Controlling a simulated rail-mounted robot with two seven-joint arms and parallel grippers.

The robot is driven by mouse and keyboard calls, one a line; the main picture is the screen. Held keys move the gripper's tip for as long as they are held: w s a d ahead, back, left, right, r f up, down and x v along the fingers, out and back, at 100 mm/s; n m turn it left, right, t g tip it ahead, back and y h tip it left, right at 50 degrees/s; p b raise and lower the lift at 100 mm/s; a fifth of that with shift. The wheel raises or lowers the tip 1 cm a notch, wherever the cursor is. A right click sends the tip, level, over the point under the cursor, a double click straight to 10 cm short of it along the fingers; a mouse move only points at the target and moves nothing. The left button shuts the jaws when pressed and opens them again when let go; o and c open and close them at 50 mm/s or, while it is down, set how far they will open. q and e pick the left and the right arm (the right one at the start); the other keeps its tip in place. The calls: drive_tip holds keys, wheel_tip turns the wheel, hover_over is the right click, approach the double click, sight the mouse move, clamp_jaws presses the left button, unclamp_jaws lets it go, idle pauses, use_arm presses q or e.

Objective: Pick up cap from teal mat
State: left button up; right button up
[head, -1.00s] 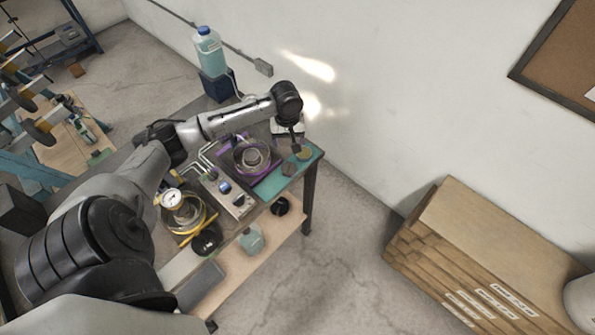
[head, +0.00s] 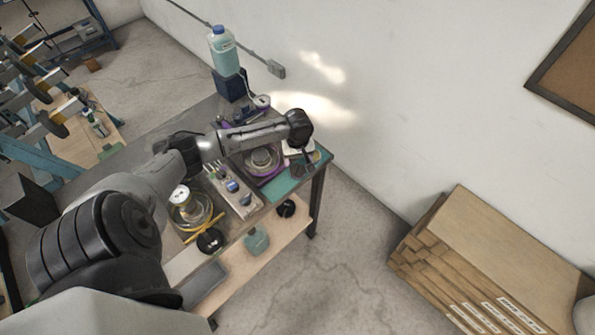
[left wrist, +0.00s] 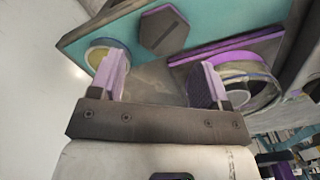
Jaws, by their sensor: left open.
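The teal mat (head: 281,189) lies at the table's right corner in the head view and across the top of the left wrist view (left wrist: 215,22). Two pieces are on it there: a dark hexagonal piece (left wrist: 165,31) with a purple edge, and a round piece (left wrist: 97,55) with a pale bluish rim and yellowish centre. I cannot tell for sure which is the cap. My left gripper (left wrist: 160,78) is open with nothing between its fingers. Its left finger overlaps the round piece in the picture; contact is unclear. The hexagonal piece lies beyond the finger gap. My right gripper is not in view.
A purple-edged tray (left wrist: 226,48) with a glass dish (left wrist: 262,88) is close to the right finger. A grey switch box (head: 236,196) and a gauge (head: 180,195) stand further left on the table. A bottle (head: 224,56) stands at the back, by the wall.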

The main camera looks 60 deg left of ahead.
sight(297, 168)
use_arm(q)
drive_tip(key=shift+s+f, duration=0.15)
drive_tip(key=shift+f, duration=2.35)
drive_tip(key=shift+c, duration=0.3)
drive_tip(key=c, duration=0.8)
drive_tip(key=shift+r, duration=0.15)
